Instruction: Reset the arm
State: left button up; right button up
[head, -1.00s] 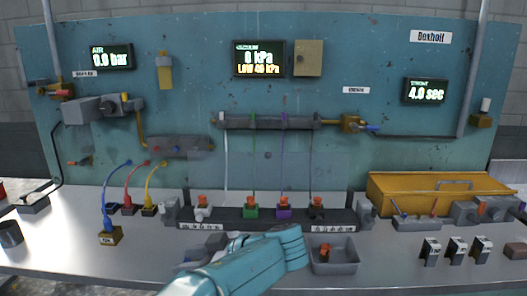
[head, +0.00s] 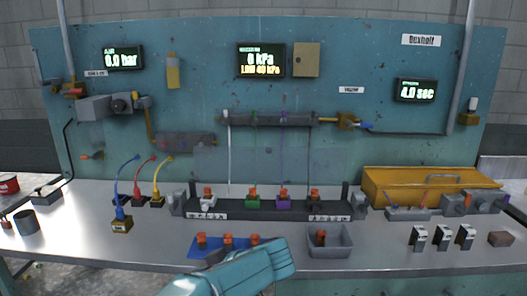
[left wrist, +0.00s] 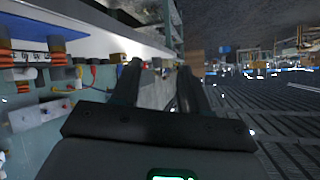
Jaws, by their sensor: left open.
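My left gripper (left wrist: 159,68) shows in the left wrist view as two dark fingers standing apart, with nothing between them. A teal link of my arm (head: 240,270) reaches in at the bottom middle of the head view, in front of the bench. No fingertips can be made out there. My right gripper is in neither view.
A grey bench (head: 370,262) runs across. Orange-topped pieces (head: 228,240) stand on a blue mat (head: 200,250) just behind my arm. A grey tray (head: 344,250) holds another. Behind are a black rack (head: 265,213), yellow box (head: 435,188) and teal panel (head: 390,55).

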pick_arm(q)
jog(key=s+d+f+m+g+h+p, duration=0.15)
jog(key=s+f+m+h, duration=0.3)
jog(key=f, duration=0.75)
jog(key=s+f+m+g+h+p, duration=0.1)
jog(key=s+f+m+g+h, duration=0.35)
jog(key=f, duration=0.75)
jog(key=s+d+f+t+h+p, duration=0.1)
jog(key=s+f+h, duration=0.2)
jog(key=s, duration=0.6)
jog(key=s+f+t+h+p, duration=0.2)
jog(key=s+f+h, duration=0.1)
jog(key=s, duration=0.7)
jog(key=shift+s+d+m, duration=0.2)
jog(key=shift+d+m, duration=0.1)
jog(key=shift+d, duration=0.05)
